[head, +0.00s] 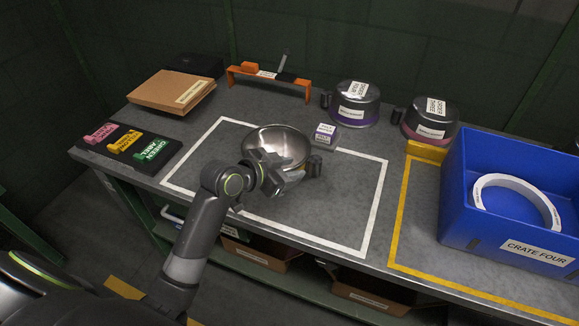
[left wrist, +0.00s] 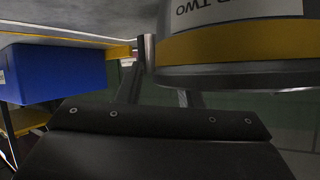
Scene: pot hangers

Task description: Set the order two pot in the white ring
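The order two pot (head: 276,143) is a shiny steel pot on the table inside the white outlined area. Its dark handle (head: 314,166) points to the front right. My left gripper (head: 291,179) is at the pot's front, close to the handle. In the left wrist view the pot (left wrist: 235,48) fills the upper right, with a yellow band and an upside-down label ending in TWO. The left fingers (left wrist: 165,75) stand apart; the pot hides one tip, so a grip is unclear. The white ring (head: 515,183) is in the blue crate. My right gripper is out of view.
The blue crate (head: 460,205), marked CRATE FOUR, stands at the right. The right of the white outline is bare.

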